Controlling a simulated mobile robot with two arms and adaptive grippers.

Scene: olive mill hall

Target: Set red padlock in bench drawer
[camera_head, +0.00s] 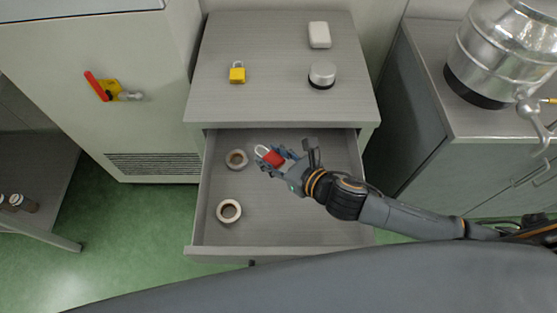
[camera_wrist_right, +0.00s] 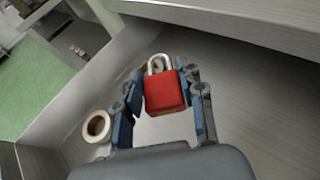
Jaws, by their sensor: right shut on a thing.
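The red padlock (camera_head: 272,157) with a silver shackle is between the fingers of my right gripper (camera_head: 276,157), which is shut on it. The right wrist view also shows the padlock (camera_wrist_right: 165,92) held between the blue-padded fingers of the gripper (camera_wrist_right: 166,100). The bench drawer (camera_head: 290,225) is pulled open, and the gripper with the padlock is over its inside. I cannot tell whether the padlock touches the drawer floor. My left gripper is in neither view.
Two tape rolls lie in the drawer's left part, one nearer the back (camera_head: 237,159) and one nearer the front (camera_head: 229,211). A yellow padlock (camera_head: 237,75), a white block (camera_head: 319,35) and a round silver-and-black object (camera_head: 322,75) stand on the bench top (camera_head: 275,50). The drawer's front and right floor are clear.

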